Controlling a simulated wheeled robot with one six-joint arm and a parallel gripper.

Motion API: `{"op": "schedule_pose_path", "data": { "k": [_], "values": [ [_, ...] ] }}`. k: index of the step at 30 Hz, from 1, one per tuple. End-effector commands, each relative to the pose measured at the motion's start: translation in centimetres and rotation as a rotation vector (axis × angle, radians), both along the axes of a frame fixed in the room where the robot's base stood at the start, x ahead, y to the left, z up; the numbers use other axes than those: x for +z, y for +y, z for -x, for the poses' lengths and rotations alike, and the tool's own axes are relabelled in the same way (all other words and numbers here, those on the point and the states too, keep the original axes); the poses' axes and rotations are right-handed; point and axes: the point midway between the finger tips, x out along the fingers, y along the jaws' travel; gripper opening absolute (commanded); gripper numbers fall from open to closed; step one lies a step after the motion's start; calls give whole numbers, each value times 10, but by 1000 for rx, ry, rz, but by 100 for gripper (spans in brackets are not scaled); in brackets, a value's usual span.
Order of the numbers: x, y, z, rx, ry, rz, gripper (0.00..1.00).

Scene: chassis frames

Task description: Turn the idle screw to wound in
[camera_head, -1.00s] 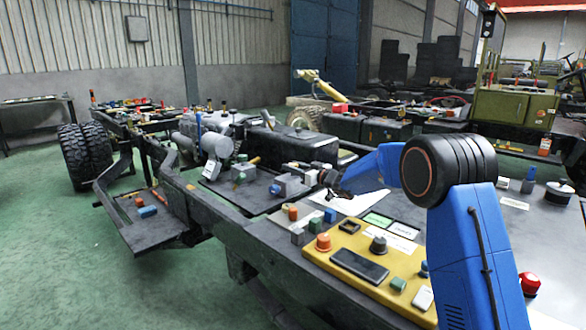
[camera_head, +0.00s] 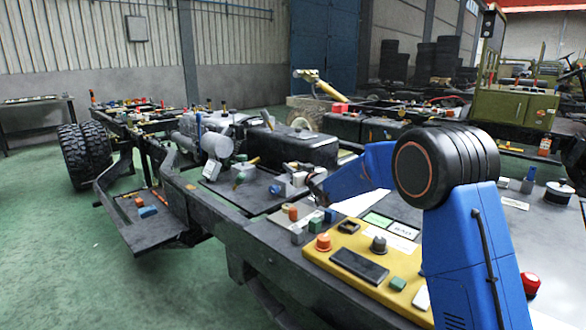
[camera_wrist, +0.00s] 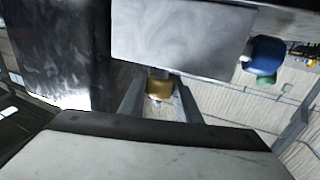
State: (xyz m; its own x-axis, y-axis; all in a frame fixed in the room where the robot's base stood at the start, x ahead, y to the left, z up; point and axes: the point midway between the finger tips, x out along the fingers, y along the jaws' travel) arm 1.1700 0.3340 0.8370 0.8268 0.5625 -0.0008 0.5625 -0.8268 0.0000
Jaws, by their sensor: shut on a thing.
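A small brass-coloured knob, which looks like the idle screw (camera_wrist: 159,87), sits in the wrist view just under a pale grey block (camera_wrist: 182,38). My gripper (camera_wrist: 160,104) has its two fingers on either side of the knob and is shut on it. In the head view, my gripper (camera_head: 318,187) is at the right side of a small light grey block (camera_head: 297,179) on the dark deck. The screw cannot be made out there. The wrist view does not show clearly how far the screw is wound in.
A blue and green fitting (camera_wrist: 265,58) is beside the block in the wrist view. In the head view, a yellow panel (camera_head: 345,285) with knobs and a dark screen lies in front. A red button (camera_head: 530,283) is at right.

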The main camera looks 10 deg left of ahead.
Motion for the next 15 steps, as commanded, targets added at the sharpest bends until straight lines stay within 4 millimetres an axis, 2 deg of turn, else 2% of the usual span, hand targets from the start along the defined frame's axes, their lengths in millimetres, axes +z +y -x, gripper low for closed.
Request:
{"op": "schedule_pose_path", "data": {
  "k": [10, 11, 12, 15],
  "values": [
    [1, 0, 0, -2, 0, -1, 8],
    [1, 0, 0, -2, 0, -1, 37],
    [1, 0, 0, -1, -1, -1, 47],
    [1, 0, 0, -1, -1, -1, 49]
  ]
}}
